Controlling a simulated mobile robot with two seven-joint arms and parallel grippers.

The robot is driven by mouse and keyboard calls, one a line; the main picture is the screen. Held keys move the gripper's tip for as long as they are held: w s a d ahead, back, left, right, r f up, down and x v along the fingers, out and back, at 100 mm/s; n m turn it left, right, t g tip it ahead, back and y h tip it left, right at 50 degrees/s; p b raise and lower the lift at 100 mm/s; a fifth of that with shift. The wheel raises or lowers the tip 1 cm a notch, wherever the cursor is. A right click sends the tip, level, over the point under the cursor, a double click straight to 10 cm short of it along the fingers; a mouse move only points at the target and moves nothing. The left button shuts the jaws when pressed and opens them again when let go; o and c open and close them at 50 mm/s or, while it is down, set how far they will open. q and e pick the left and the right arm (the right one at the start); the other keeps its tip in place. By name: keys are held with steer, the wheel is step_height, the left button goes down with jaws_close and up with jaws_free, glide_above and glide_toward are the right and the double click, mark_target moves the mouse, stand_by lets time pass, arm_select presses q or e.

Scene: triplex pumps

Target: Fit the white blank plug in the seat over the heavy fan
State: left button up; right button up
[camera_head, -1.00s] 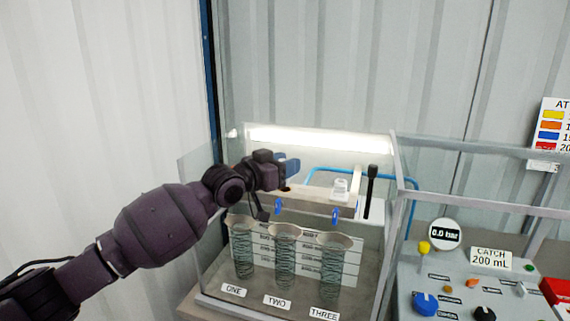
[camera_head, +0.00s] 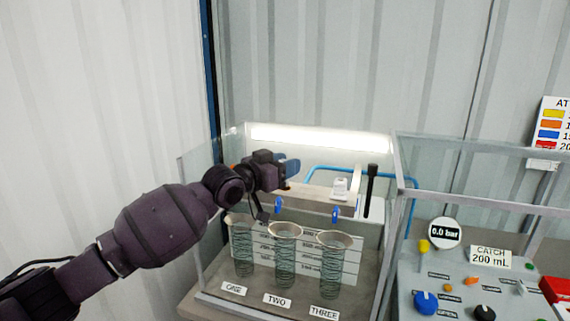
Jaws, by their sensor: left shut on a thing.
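My left gripper (camera_head: 286,178) reaches over the top of the clear-walled spray tank, with its finger end near the rear manifold (camera_head: 312,204). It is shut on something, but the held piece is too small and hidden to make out. I cannot pick out the white blank plug for sure. Blue tips (camera_head: 278,204) and (camera_head: 336,214) hang from the manifold above cups TWO (camera_head: 285,230) and THREE (camera_head: 335,240). My arm hides the place above cup ONE (camera_head: 239,222). I cannot tell which spray is the heavy fan. My right gripper is not in view.
A small white fitting (camera_head: 340,187) stands on the manifold top. A black upright handle (camera_head: 371,182) and blue hose (camera_head: 330,169) lie to the right and behind. Clear tank walls (camera_head: 200,235) surround the cups. A control panel (camera_head: 455,290) stands at the right.

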arm_select(q)
steer(key=shift+f, duration=0.45)
steer(key=shift+f, duration=0.1)
steer(key=shift+f+b, duration=0.35)
steer(key=shift+b, duration=0.05)
steer(key=shift+f, duration=0.1)
steer(key=shift+f+b, duration=0.4)
steer(key=shift+f, duration=0.25)
steer(key=o, duration=1)
steer(key=v, duration=1)
steer(key=shift+s+a+b, duration=0.3)
steer(key=shift+b, duration=0.05)
